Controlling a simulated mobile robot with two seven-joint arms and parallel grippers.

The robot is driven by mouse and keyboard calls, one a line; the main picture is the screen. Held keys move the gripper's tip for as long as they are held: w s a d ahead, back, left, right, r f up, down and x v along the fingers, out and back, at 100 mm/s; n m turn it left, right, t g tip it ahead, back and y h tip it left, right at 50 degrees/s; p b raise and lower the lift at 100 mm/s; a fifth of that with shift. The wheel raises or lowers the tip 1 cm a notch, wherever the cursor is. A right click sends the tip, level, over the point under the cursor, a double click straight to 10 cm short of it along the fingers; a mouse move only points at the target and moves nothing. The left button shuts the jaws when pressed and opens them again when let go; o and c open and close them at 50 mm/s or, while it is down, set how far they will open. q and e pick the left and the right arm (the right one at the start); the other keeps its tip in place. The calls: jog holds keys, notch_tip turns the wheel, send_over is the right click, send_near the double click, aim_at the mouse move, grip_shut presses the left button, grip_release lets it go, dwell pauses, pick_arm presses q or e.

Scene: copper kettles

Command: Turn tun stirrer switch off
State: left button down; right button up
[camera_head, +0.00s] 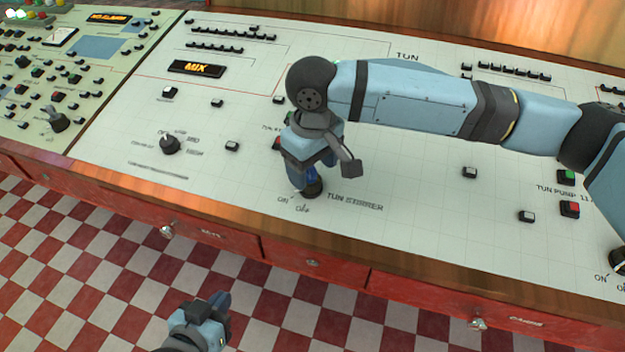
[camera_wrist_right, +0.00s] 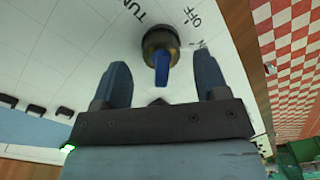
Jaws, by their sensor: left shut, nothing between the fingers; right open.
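The tun stirrer switch (camera_head: 313,189) is a dark round knob on the white panel, beside the printed words TUN STIRRER and its ON and OFF marks. In the right wrist view the knob (camera_wrist_right: 152,42) shows brass and black with a blue grip bar (camera_wrist_right: 161,68). I cannot tell which mark it points at. My right gripper (camera_head: 303,187) is open just over the switch, partly hiding it in the head view. In the right wrist view its two fingers (camera_wrist_right: 161,75) stand apart on either side of the blue bar. My left gripper (camera_head: 220,305) is shut and empty, low over the floor.
The white panel (camera_head: 420,220) has a rotary knob (camera_head: 170,144) left of the switch, and green (camera_head: 566,177) and red (camera_head: 570,209) tun pump buttons at the right. The wooden front edge (camera_head: 250,225) runs below the switch. Checkered floor lies in front.

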notch_tip(320, 180, down, 2)
jog(key=shift+f, duration=0.15)
pick_arm(q)
jog(key=shift+r, duration=0.1)
pick_arm(e)
jog(key=shift+f, duration=0.35)
jog(key=shift+c, duration=0.2)
jog(key=c, duration=0.9)
pick_arm(q)
jog(key=shift+f, duration=0.2)
